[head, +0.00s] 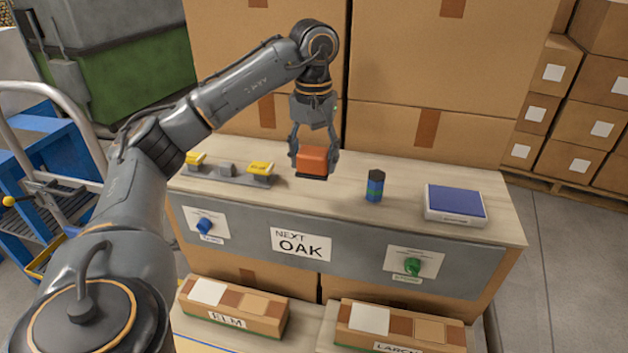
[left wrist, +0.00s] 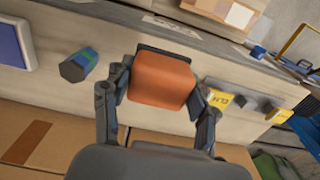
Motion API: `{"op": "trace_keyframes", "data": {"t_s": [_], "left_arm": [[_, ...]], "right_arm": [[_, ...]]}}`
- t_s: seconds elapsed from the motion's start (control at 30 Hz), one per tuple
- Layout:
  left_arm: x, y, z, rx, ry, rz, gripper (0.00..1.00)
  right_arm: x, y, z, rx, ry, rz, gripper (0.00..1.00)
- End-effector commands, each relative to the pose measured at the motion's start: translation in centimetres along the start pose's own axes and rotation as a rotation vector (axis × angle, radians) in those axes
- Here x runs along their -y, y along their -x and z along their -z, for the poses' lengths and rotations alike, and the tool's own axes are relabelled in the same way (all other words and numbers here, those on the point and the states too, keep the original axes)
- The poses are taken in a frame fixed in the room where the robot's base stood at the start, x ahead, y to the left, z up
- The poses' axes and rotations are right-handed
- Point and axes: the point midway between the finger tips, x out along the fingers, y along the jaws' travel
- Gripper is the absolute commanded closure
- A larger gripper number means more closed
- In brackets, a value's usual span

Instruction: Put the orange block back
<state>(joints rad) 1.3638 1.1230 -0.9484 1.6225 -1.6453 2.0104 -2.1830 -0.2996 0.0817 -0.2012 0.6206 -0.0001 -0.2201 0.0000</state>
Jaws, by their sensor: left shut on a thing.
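The orange block (head: 312,160) is held in my left gripper (head: 314,158), whose fingers close on it from both sides. A dark layer shows along its lower edge. It appears a little above the wooden bench top, though the exact gap is hard to tell. The left wrist view also shows the orange block (left wrist: 160,80) between the two fingers of the left gripper (left wrist: 158,88). To its left in the head view is a grey rack (head: 225,178) with two yellow pieces and a grey holder between them. My right gripper is not in view.
On the bench top (head: 350,205) stand a dark blue and green cylinder (head: 375,186) and a blue-topped device (head: 454,203). The front panel carries a blue knob (head: 205,225), a green knob (head: 412,267) and a "NEXT OAK" sign (head: 301,245). Tall cartons (head: 400,60) stand behind.

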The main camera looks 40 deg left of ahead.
Motion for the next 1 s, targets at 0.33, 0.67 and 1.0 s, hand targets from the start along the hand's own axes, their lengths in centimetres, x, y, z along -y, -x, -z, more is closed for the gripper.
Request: {"op": "trace_keyframes", "data": {"t_s": [0.33, 0.67, 1.0], "left_arm": [[1.0, -5.0, 4.9, 0.001, 0.001, 0.0, 0.67], [1.4, -8.3, 6.0, 0.003, -0.001, 0.003, 0.67], [1.3, -9.5, 6.1, -0.002, -0.001, -0.001, 0.67]], "right_arm": [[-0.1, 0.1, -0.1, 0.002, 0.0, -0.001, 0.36], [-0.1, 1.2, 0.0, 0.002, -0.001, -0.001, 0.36], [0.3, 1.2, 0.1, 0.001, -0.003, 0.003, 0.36]]}}
